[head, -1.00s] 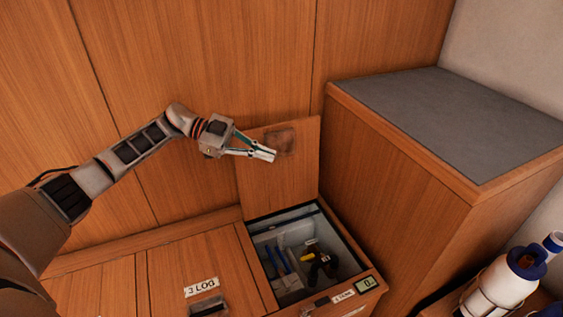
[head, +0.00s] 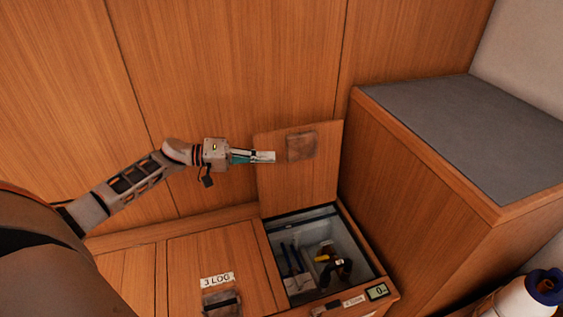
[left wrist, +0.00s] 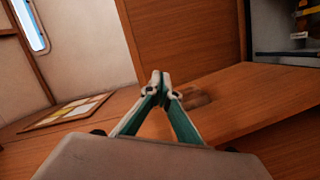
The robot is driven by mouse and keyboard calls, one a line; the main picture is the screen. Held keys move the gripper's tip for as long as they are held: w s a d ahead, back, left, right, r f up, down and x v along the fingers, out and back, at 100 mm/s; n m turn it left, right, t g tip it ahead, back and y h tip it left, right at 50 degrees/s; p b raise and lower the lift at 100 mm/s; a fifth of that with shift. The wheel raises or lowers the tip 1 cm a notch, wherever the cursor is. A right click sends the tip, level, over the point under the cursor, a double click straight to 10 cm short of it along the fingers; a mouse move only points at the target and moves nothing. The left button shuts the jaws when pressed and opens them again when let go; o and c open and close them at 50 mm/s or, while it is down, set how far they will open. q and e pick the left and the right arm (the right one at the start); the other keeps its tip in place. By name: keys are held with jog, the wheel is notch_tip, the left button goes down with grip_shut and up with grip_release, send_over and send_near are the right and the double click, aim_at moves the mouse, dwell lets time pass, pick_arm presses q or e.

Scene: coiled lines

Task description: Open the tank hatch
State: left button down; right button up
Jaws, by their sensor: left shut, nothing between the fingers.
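A wooden hatch lid (head: 298,180) stands raised against the back panelling, with a dark recessed pull (head: 301,146) near its top. Below it the open compartment (head: 346,255) shows pale inner walls. The label on its front is too small to read surely. My left gripper (head: 274,157) is shut and empty, with its tips at the lid's left part, just left of the recessed pull. I cannot tell if they touch the lid. In the left wrist view the shut fingertips (left wrist: 160,78) show before a wooden surface with the recessed pull (left wrist: 196,99). My right gripper is out of view.
Blue-handled tools (head: 291,258) and a dark and yellow tool (head: 334,264) lie in the compartment. A shut hatch labelled 3 LOG (head: 212,250) is to its left. A tall grey-topped cabinet (head: 470,125) blocks the right. A white bottle (head: 520,302) stands at lower right.

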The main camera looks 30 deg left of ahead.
pick_arm(q)
jog(key=w+d+f+b, duration=0.2)
jog(key=w+d, duration=0.1)
jog(key=d, duration=0.6)
jog(key=shift+w+d+f, duration=0.2)
jog(key=shift+d+f, duration=0.2)
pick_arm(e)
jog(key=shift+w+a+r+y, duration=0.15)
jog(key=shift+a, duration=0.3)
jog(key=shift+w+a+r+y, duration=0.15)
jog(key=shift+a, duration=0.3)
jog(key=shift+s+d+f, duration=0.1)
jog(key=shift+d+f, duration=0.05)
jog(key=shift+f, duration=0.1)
